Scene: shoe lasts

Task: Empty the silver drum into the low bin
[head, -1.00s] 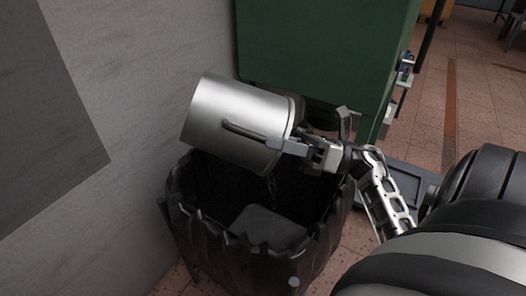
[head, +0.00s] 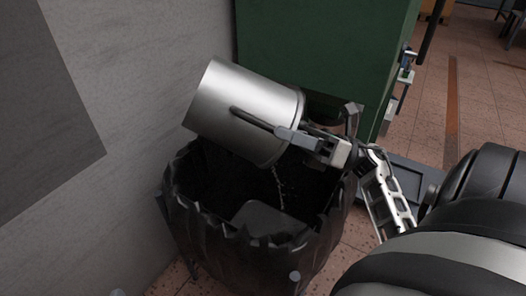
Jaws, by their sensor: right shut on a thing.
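The silver drum (head: 235,105) is held tilted over the low bin (head: 250,262), its rim end to the right and lower than its base at upper left. My right gripper (head: 285,134) is shut on the drum's side handle (head: 255,119). The bin is black with a ragged, liner-like rim, and a grey flat piece (head: 268,219) lies inside it. A thin pale streak (head: 279,188) shows below the drum's rim, inside the bin's opening. The drum's inside is hidden from this view. My left gripper is not in view.
A grey wall (head: 130,130) stands close on the left of the bin. A green cabinet (head: 315,50) stands right behind the drum. Reddish tiled floor (head: 440,130) is open at the right.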

